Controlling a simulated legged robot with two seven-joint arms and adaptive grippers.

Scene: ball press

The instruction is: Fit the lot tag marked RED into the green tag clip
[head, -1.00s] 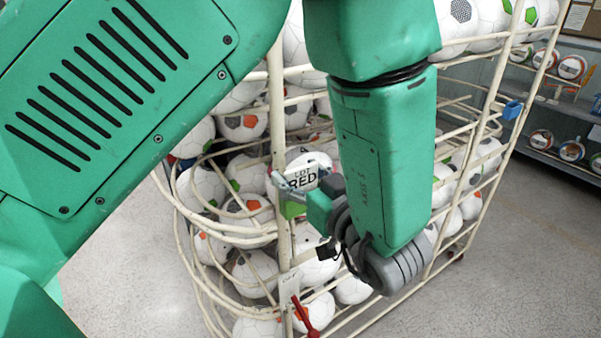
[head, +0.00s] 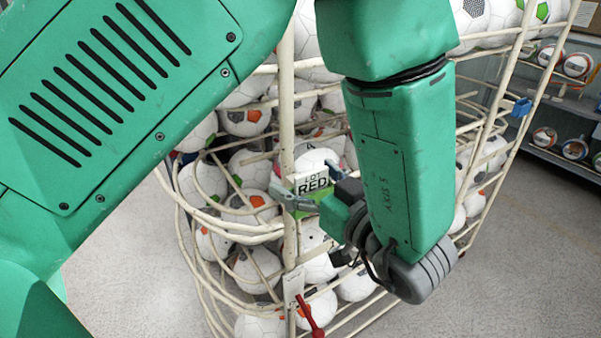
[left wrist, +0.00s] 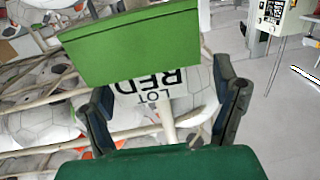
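The white lot tag (head: 312,183), marked LOT RED, stands at the cage's near corner post. Its lower part meets the green tag clip (head: 303,213), and green shows along its right edge. In the left wrist view the lettered tag (left wrist: 155,92) borders the clip (left wrist: 130,45); how deeply it sits is hidden. My left gripper (head: 305,187) is at the tag, one finger on each side. In the left wrist view the fingers (left wrist: 165,85) are spread apart, with visible gaps beside the tag. My right gripper is in neither view.
A cream wire cage (head: 288,110) full of soccer balls stands behind the clip. A red-handled part (head: 312,322) and a paper label (head: 293,287) are lower on the post. A ball shelf (head: 560,160) is at the right. The floor right of the cage is clear.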

